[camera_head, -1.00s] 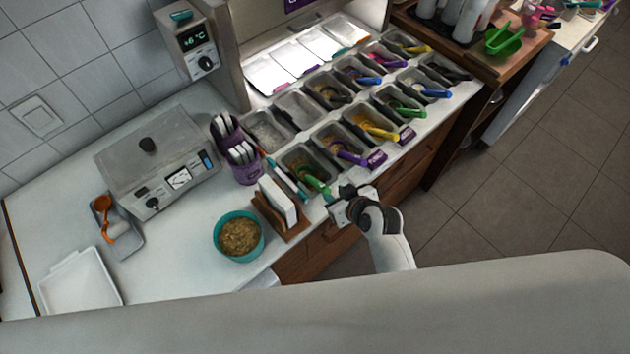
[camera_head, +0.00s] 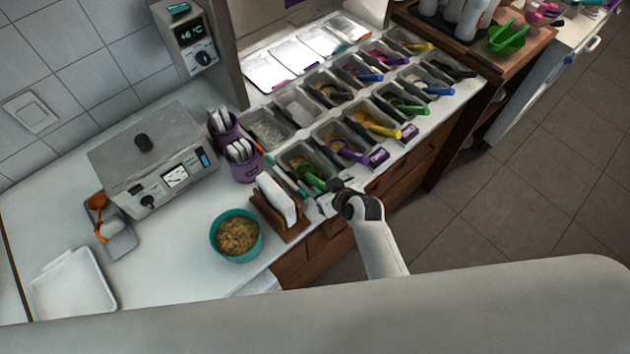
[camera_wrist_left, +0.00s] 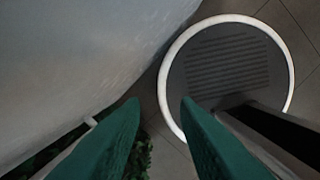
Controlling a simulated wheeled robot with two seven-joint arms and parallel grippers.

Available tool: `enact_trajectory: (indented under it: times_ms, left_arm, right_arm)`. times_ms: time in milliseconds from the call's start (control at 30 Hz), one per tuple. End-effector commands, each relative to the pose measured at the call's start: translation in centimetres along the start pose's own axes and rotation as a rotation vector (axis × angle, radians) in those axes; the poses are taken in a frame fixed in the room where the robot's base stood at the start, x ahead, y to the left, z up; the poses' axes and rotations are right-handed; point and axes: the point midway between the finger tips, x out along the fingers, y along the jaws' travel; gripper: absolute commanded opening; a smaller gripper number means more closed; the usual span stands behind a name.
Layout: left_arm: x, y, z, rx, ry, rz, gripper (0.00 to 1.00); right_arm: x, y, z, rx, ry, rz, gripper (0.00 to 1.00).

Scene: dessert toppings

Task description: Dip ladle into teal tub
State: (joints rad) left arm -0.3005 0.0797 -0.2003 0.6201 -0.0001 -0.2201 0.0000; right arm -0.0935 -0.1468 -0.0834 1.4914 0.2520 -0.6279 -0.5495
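The teal tub (camera_head: 237,259) stands on the white counter near its front edge, filled with brown crumbly topping. My right gripper (camera_head: 328,203) is to the right of the tub, past the wooden holder, close to the green-handled scoop (camera_head: 311,181) in the nearest bin. It is too small to tell whether its fingers are shut on that handle. An orange ladle-like utensil (camera_head: 97,203) rests in a small grey tray at the left. My left gripper (camera_wrist_left: 160,104) shows green fingers apart and empty in the left wrist view; it is outside the head view.
A wooden holder (camera_head: 281,226) with white cards stands between the tub and my right gripper. Purple cups (camera_head: 242,172) stand behind it. Rows of metal bins with coloured scoops fill the right of the counter. Clear counter lies left of the tub, before a white tray (camera_head: 72,311).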

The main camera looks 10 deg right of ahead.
Motion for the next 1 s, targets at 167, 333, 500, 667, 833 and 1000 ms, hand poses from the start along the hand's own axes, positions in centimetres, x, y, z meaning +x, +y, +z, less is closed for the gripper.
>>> enact_trajectory:
  times_ms: [167, 333, 500, 667, 833, 1000]
  left_arm:
    - [0.0, 0.0, 0.0, 0.000, 0.000, 0.000, 0.28]
    - [0.0, 0.0, 0.0, 0.000, -0.001, 0.000, 0.28]
    - [0.0, 0.0, 0.1, -0.001, -0.001, 0.000, 0.28]
    - [-1.2, 0.0, 0.2, -0.001, -0.001, 0.000, 0.28]
    - [-3.1, 0.1, 0.3, -0.001, -0.001, 0.000, 0.28]
    - [-2.9, 0.1, 0.3, -0.001, -0.001, 0.000, 0.28]
  right_arm:
    - [0.0, 0.0, 0.0, 0.000, 0.000, 0.000, 0.35]
    - [0.0, 0.0, 0.0, 0.001, 0.000, 0.000, 0.20]
    - [0.0, 0.0, 0.0, 0.001, 0.000, 0.000, 0.00]
    - [-0.8, 0.0, 0.9, 0.000, -0.001, 0.000, 0.00]
    - [-2.0, 0.0, 2.3, 0.001, 0.000, -0.001, 0.00]
    - [-2.7, 0.0, 3.2, 0.000, -0.003, 0.000, 0.00]
